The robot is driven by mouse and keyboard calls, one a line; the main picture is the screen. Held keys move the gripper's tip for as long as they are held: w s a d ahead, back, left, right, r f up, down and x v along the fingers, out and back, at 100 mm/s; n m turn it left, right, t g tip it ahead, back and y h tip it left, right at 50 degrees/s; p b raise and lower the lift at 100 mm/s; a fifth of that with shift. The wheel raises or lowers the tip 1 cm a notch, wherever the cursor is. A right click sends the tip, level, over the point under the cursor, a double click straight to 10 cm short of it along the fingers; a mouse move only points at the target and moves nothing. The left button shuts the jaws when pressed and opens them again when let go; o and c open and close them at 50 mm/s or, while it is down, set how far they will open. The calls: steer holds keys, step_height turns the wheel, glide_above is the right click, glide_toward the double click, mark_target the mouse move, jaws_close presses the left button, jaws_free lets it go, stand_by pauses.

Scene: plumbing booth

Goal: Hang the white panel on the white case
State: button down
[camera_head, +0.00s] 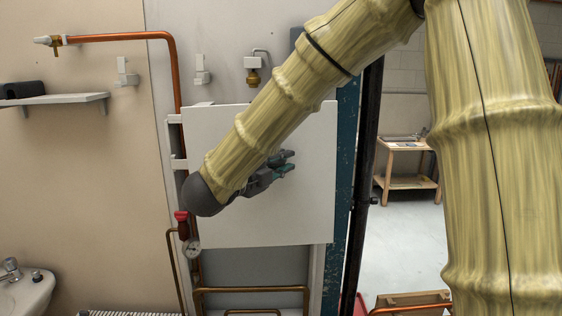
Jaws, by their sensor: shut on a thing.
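The white panel (215,140) is a flat upright rectangle in the middle of the view. It stands in front of the white case (178,165) and covers most of it. The case shows as a strip with brackets along the panel's left side, and its grey interior shows below the panel. I cannot tell whether the panel touches the case. My gripper (288,163) is at the panel's front, right of its centre, shut on the panel. My arm crosses the panel's upper face, and the exact grip point is hard to see.
A copper pipe (174,75) runs down the case's left side to a red valve and gauge (193,245). A dark vertical pipe (367,150) stands to the right. A shelf (60,99) and sink (25,292) are at left; a wooden table (408,182) stands back right.

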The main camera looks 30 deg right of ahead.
steer(key=shift+w+d+p, duration=0.4)
steer(key=shift+w+d, duration=0.1)
steer(key=shift+w, duration=0.35)
steer(key=shift+w+d+p, duration=0.35)
steer(key=shift+w+d, duration=0.15)
steer(key=shift+w, duration=0.3)
steer(key=shift+w+d+r+p, duration=0.1)
steer(key=shift+w+d+p, duration=0.2)
steer(key=shift+w, duration=0.2)
steer(key=shift+r, duration=0.1)
steer(key=shift+f, duration=0.2)
steer(key=f, duration=0.1)
steer(key=f+b, duration=0.2)
steer(key=shift+w+f+n+y, duration=0.2)
steer(key=shift+w+n+y, duration=0.1)
steer(key=shift+y, duration=0.1)
steer(key=shift+s, duration=0.15)
